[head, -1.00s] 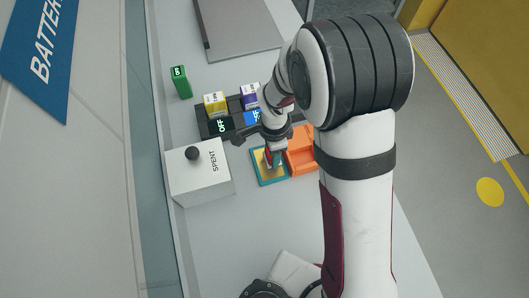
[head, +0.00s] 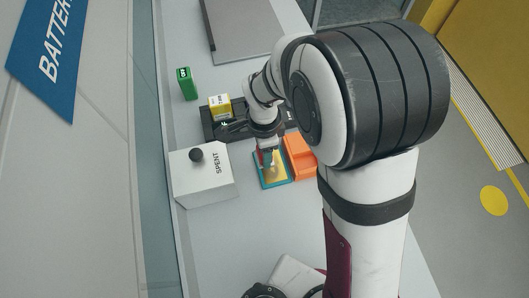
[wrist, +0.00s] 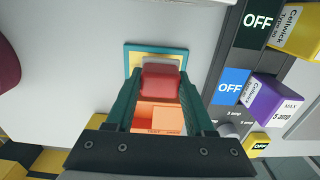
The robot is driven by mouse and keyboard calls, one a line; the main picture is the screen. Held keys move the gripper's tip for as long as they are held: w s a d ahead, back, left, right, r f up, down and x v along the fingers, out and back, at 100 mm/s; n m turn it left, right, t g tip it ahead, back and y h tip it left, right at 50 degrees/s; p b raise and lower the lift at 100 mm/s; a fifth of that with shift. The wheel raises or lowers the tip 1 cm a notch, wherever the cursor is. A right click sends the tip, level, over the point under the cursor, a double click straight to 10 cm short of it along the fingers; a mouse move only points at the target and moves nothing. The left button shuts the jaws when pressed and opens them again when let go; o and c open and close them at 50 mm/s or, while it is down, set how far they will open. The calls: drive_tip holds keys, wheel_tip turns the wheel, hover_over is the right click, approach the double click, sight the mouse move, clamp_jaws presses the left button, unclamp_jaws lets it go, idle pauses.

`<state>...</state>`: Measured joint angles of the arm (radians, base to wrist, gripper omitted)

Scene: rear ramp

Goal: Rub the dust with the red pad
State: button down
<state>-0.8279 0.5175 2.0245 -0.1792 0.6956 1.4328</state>
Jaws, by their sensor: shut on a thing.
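My gripper (wrist: 160,80) is shut on the red pad (wrist: 160,84), which sits between its teal fingertips. The pad is over the yellow plate with a teal rim (wrist: 156,47). A pale grey patch (wrist: 157,61), which looks like the dust, shows on the plate just beyond the pad. I cannot tell whether the pad touches the plate. In the head view, my gripper (head: 266,158) is over the far part of the plate (head: 273,183) and hides some of it.
An orange holder (head: 300,160) stands right beside the plate. A white SPENT box (head: 205,178) with a black knob is to the left. A dark rack (head: 208,125) with a yellow battery (head: 219,106) lies behind, and a green battery (head: 187,84) stands further left. The near bench is clear.

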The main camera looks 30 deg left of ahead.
drive_tip(key=shift+r, duration=1.65)
drive_tip(key=w+d+r+n, duration=0.4)
drive_tip(key=w+d+r, duration=0.5)
drive_tip(key=d, duration=0.3)
drive_tip(key=d+r+n, duration=0.2)
drive_tip(key=d+r, duration=0.3)
drive_tip(key=d, duration=0.2)
drive_tip(key=w+d+r+n, duration=0.1)
drive_tip(key=d+r+n, duration=0.2)
drive_tip(key=d, duration=0.4)
drive_tip(key=shift+d+r, duration=0.2)
drive_tip(key=shift+r, duration=0.7)
drive_tip(key=shift+w+a, duration=0.1)
